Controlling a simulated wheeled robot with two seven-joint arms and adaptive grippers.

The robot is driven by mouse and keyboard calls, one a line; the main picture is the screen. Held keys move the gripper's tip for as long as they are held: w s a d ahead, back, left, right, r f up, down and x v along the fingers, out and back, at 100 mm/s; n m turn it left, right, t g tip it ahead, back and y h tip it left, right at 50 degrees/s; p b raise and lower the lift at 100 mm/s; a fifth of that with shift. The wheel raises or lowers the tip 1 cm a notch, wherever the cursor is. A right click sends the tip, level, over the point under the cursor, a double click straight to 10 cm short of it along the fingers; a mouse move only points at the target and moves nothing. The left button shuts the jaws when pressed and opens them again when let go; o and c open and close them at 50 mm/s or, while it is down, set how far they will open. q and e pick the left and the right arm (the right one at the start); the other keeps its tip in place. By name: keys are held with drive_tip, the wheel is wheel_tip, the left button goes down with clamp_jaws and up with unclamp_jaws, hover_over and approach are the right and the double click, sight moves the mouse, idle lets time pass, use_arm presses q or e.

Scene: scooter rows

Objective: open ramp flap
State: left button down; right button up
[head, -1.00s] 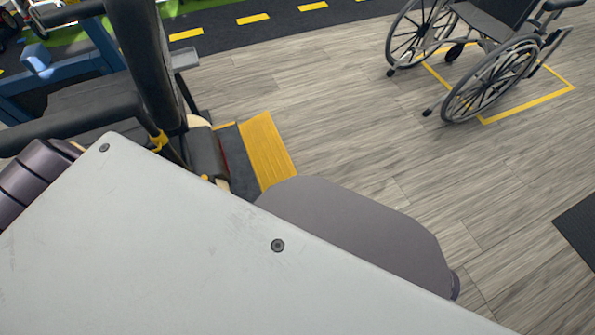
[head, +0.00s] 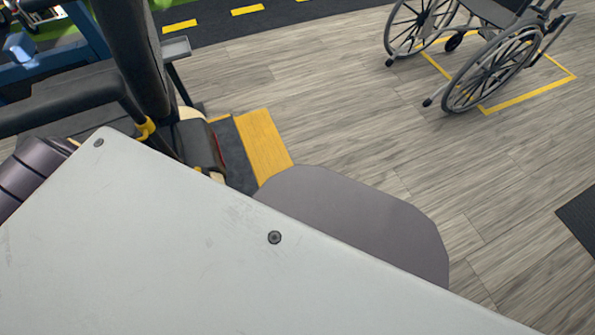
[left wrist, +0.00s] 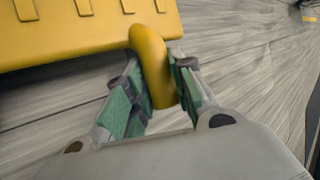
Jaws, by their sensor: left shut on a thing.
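The yellow ramp flap shows in the left wrist view (left wrist: 75,38) as a yellow panel with a row of raised ribs or slots, at the upper left. A rounded yellow grip (left wrist: 148,48) sticks out at its lower right edge. My left gripper (left wrist: 155,82) is shut on this grip, with one green-padded finger on each side. In the head view a yellow panel (head: 263,142) lies beside a dark strip near floor level, and looks like the same flap. My left gripper is hidden there. My right gripper is in neither view.
A wheelchair (head: 480,55) stands at the upper right inside a yellow floor outline. A dark seat and armrest (head: 135,60) stand at the upper left. A dark mat (head: 580,225) lies at the right edge. The wood-look floor between is clear.

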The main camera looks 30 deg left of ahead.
use_arm(q)
drive_tip(key=shift+w+r, duration=0.1)
drive_tip(key=shift+w, duration=0.15)
drive_tip(key=c, duration=1.2)
unclamp_jaws()
drive_tip(key=shift+d, duration=0.1)
drive_tip(key=shift+s, duration=0.25)
drive_tip(key=shift+s+a, duration=0.15)
drive_tip(key=shift+a, duration=0.05)
drive_tip(key=shift+s+r, duration=0.2)
drive_tip(key=shift+r, duration=0.05)
drive_tip(key=shift+v, duration=0.95)
drive_tip(key=v, duration=0.8)
drive_tip(key=shift+s+r, duration=0.15)
drive_tip(key=shift+r, duration=0.3)
